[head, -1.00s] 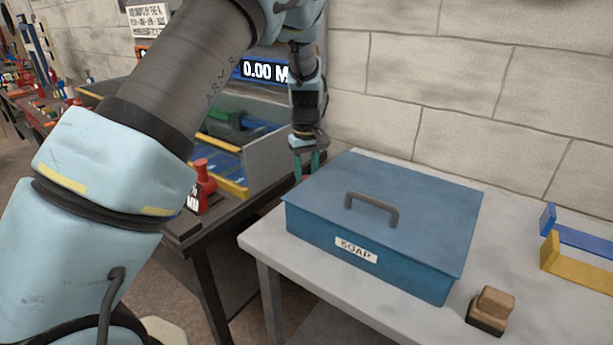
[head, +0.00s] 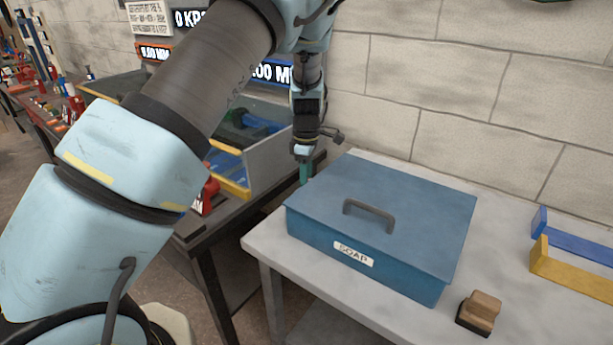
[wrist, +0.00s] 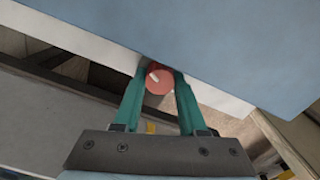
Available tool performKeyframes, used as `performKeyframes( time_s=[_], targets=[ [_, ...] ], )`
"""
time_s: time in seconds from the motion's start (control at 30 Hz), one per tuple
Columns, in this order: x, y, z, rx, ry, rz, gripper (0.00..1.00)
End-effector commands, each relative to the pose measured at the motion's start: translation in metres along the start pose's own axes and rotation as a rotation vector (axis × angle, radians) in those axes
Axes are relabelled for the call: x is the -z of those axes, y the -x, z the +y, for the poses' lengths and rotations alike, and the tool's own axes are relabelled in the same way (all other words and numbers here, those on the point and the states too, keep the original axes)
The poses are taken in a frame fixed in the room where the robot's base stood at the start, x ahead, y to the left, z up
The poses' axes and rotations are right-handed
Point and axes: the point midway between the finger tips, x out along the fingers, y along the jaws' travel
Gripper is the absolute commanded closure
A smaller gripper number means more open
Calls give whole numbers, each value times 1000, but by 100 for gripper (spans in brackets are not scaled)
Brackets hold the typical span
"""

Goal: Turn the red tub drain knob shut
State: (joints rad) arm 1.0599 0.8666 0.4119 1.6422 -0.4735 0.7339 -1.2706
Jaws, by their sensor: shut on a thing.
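The red knob (wrist: 159,80) is round with a short white mark on its face, and it shows in the wrist view. My gripper (wrist: 161,78) has its two teal fingers on either side of the knob, shut on it. In the head view my gripper (head: 305,173) points down just beyond the far left corner of the blue soap box. The knob is hidden there behind the box, so its setting cannot be read from that view. In the wrist view the white mark points to the upper left.
The blue box (head: 340,235) labelled SOAP stands on the pale table (head: 270,240), close to my fingers. A wooden block (head: 480,310) and blue and yellow brackets (head: 575,262) lie to the right. A dark bench with an open basin (head: 240,160) stands at left.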

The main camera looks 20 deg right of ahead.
Motion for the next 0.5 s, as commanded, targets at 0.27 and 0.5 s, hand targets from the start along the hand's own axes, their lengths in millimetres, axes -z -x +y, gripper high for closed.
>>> performKeyframes(
  time_s=[0.27, 0.5],
  targets=[
    [1, 3, 0, -2, 231, 2, 100],
    [1, 2, 0, -2, 370, 2, 100]
  ],
)
